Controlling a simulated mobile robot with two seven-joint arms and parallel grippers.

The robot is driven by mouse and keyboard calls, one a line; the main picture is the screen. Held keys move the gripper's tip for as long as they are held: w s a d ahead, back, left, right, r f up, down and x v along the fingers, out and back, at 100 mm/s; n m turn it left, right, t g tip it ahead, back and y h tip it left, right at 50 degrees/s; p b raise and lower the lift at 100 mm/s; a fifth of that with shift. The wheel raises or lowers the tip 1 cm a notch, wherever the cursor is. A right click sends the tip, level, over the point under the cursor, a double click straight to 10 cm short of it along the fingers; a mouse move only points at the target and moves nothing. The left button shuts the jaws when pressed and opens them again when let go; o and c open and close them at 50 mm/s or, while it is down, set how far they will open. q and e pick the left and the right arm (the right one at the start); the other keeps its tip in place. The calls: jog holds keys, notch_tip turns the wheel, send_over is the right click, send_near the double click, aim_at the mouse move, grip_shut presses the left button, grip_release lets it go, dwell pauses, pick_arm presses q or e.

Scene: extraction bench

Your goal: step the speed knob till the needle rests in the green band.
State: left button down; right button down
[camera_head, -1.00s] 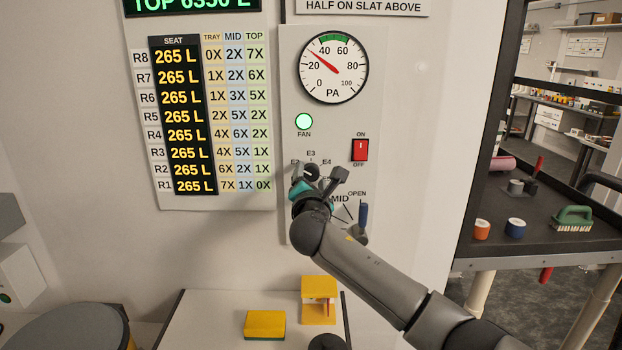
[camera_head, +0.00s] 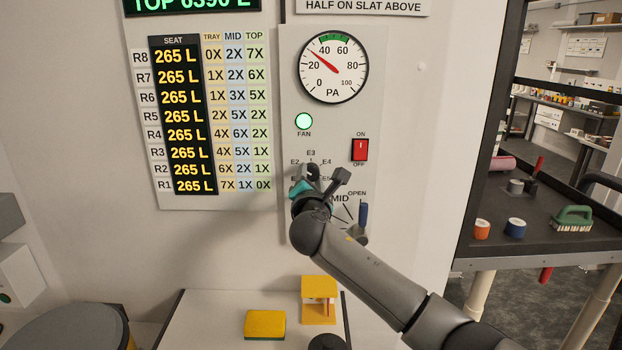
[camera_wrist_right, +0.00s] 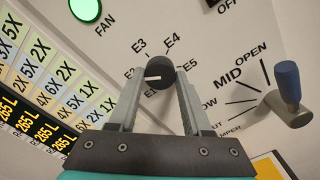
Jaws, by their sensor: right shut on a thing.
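The round gauge (camera_head: 333,67) marked PA has a green band (camera_head: 334,38) at its top between 40 and 60. Its red needle (camera_head: 321,58) points up-left between 20 and 40, outside the band. The dark speed knob (camera_wrist_right: 160,72) sits amid labels including E3, E4 and E5, with a white mark on its face. My right gripper (camera_wrist_right: 158,78) is shut on the knob, one finger on each side. In the head view my right gripper (camera_head: 318,180) partly covers the knob and some labels. My left gripper is out of view.
A blue-handled damper lever (camera_wrist_right: 287,86) is to the right of the knob. A yellow block (camera_head: 264,324) and a yellow stand (camera_head: 319,300) are on the bench below.

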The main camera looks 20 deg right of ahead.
jog(key=m+b, duration=0.1)
jog(key=m, duration=0.4)
jog(key=shift+f+m, duration=0.15)
jog(key=shift+m, duration=0.25)
jog(key=m+b, duration=0.1)
jog(key=m, duration=0.4)
jog(key=shift+m, duration=0.3)
jog(key=shift+c, duration=1.7)
grip_release()
jog(key=shift+s, duration=0.1)
jog(key=v, duration=1.5)
jog(key=shift+r, duration=0.2)
